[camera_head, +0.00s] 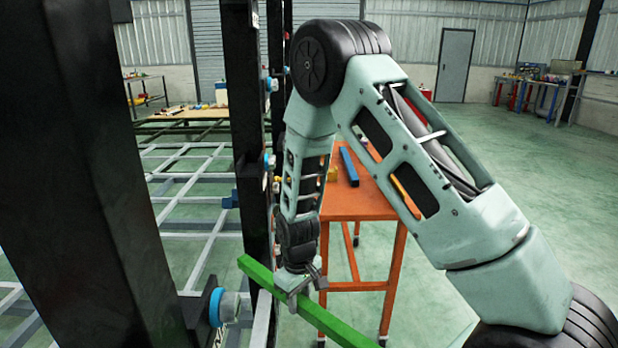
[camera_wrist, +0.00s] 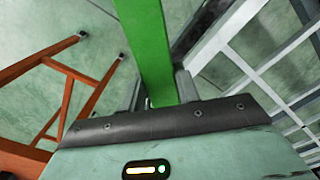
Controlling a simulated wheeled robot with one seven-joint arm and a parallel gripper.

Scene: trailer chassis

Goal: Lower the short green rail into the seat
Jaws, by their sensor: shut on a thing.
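The green rail (camera_head: 343,328) is shut in my gripper (camera_head: 304,287), which grips it from above, nearer its far end. It slants in the head view from beside the black post down to the bottom edge. In the wrist view the rail (camera_wrist: 152,50) runs from between the fingers to the top edge. Its far end is close to the post; I cannot tell whether they touch. A blue-ringed grey fitting (camera_head: 222,307) sits on the near black post, left of and below the rail. I cannot tell which fitting is the seat.
Black upright posts (camera_head: 243,130) with blue fittings stand at left. A pale grid frame (camera_head: 185,190) lies low behind them. An orange table (camera_head: 362,205) with a blue bar (camera_head: 349,166) stands behind my arm. Open green floor (camera_head: 540,190) is at right.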

